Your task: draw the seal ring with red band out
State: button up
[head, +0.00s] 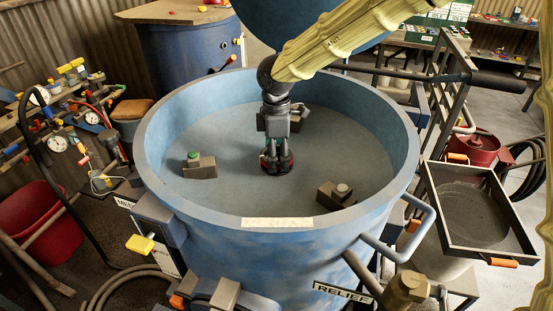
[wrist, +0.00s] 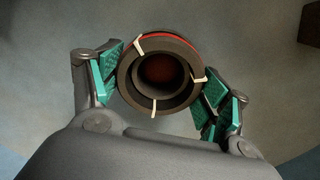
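The seal ring with red band (wrist: 158,42) is a dark round ring with a red stripe along its far edge and several pale tabs. It lies low over the floor of the blue pot; its red shows in the head view (head: 286,165). My gripper (head: 276,160) points straight down with its fingers on either side of the ring. In the wrist view my gripper (wrist: 164,70) has its teal pads close against the ring's left and right sides. I cannot tell whether they press on it. The ring's opening is dark reddish inside. Its underside is hidden.
The blue pot (head: 160,205) has a high round rim around my arm. On its floor stand blocks with a green knob (head: 193,156) and a pale knob (head: 343,189), and another behind my gripper. An empty dark tray (head: 478,212) stands outside at right.

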jog(key=shift+o, duration=0.7)
jog(key=c, duration=0.3)
jog(key=shift+r+p, duration=0.55)
jog(key=shift+r, duration=0.15)
jog(key=shift+r+p, duration=1.45)
jog(key=shift+r, duration=0.85)
